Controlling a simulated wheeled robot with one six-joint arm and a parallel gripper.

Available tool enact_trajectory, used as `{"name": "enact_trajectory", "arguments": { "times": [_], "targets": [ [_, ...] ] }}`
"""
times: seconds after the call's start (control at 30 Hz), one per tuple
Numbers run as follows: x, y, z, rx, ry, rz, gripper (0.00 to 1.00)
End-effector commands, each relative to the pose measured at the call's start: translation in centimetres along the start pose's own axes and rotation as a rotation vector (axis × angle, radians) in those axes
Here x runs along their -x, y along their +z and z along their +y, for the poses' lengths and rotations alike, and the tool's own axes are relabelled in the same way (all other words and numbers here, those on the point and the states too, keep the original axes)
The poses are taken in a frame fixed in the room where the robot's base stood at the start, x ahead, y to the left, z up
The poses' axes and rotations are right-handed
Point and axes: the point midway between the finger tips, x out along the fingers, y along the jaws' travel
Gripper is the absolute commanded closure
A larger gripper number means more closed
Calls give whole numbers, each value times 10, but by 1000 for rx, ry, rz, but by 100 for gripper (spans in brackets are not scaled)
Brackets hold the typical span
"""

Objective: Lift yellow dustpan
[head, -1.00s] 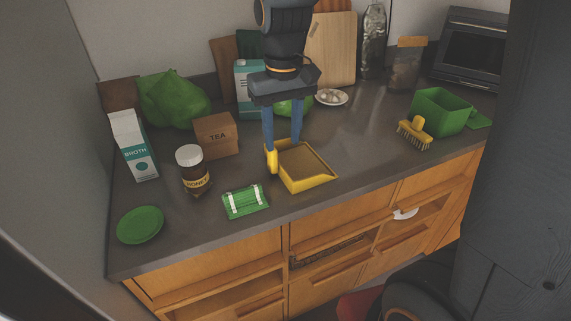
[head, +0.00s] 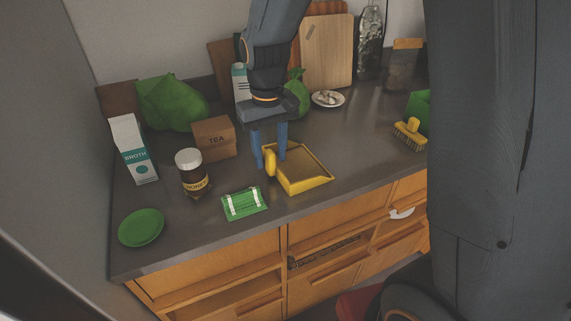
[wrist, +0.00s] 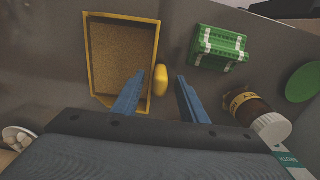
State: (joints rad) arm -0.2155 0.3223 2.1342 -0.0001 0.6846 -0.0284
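The yellow dustpan (head: 313,181) lies on the dark counter near its front edge, its tray facing up with a brown inside. Its short yellow handle (head: 270,163) is at the tray's left side. My gripper (head: 271,158) is open above the counter, its blue fingers on either side of the handle. In the wrist view the dustpan (wrist: 91,64) is at upper left. The handle (wrist: 160,86) shows between the two fingertips (wrist: 159,76), with a gap on each side. The left finger overlaps the tray's edge in that view.
A green strapped packet (head: 244,203), a honey jar (head: 192,172) and a tea box (head: 213,138) stand left of the dustpan. A broth carton (head: 133,150) and green plate (head: 141,227) are farther left. A yellow brush (head: 410,134) is at right, with clear counter between.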

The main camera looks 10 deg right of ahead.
Motion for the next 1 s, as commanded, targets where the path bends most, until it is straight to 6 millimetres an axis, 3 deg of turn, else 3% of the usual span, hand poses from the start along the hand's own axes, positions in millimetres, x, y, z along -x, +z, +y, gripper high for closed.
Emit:
{"name": "enact_trajectory", "arguments": {
  "times": [0.17, 0.4, 1.0],
  "targets": [
    [0, 0, 0, 0, 0, 0, 63],
    [0, 0, 0, 0, 0, 0, 100],
    [7, 0, 0, 0, 0, 1, 100]
  ]
}}
